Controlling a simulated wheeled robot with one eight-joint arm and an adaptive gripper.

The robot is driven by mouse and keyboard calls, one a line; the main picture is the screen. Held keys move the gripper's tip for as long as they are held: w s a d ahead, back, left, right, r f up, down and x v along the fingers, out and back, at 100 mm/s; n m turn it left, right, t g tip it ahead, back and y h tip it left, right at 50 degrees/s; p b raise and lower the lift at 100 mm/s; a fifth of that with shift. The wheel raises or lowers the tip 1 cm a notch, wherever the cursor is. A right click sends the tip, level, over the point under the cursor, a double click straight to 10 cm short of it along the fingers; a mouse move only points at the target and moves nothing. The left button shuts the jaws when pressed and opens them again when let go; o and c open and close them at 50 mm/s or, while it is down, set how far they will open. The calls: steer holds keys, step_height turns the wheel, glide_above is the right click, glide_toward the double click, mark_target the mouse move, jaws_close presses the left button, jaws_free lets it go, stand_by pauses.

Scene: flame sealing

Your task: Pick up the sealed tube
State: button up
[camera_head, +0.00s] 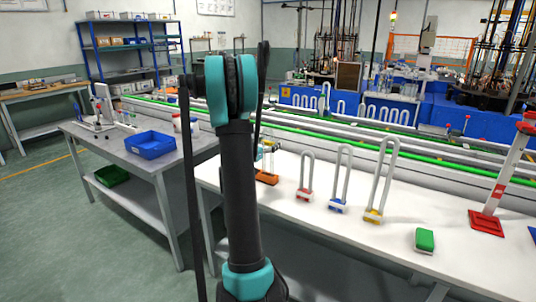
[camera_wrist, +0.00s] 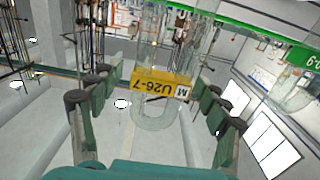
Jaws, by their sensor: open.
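In the wrist view a clear glass U-shaped tube (camera_wrist: 152,118) with a yellow label (camera_wrist: 160,83) reading "U26-7" and "M" shows between the fingers of my gripper (camera_wrist: 155,100). The fingers are wide apart on both sides, with visible gaps to the glass. Whether the tube's end is sealed cannot be told. In the head view my arm stands in front, and I cannot make out my gripper's fingertips.
On the white table (camera_head: 385,250) stand U-shaped tubes on a red base (camera_head: 303,194), a blue base (camera_head: 338,206) and a yellow base (camera_head: 373,216). An orange base (camera_head: 267,178) is beside my arm. A green block (camera_head: 424,240) and a red-based stand (camera_head: 486,222) are right.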

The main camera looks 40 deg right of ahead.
steer(key=shift+d, duration=0.1)
steer(key=shift+c, duration=0.4)
steer(key=c, duration=1.2)
steer(key=shift+r, duration=0.1)
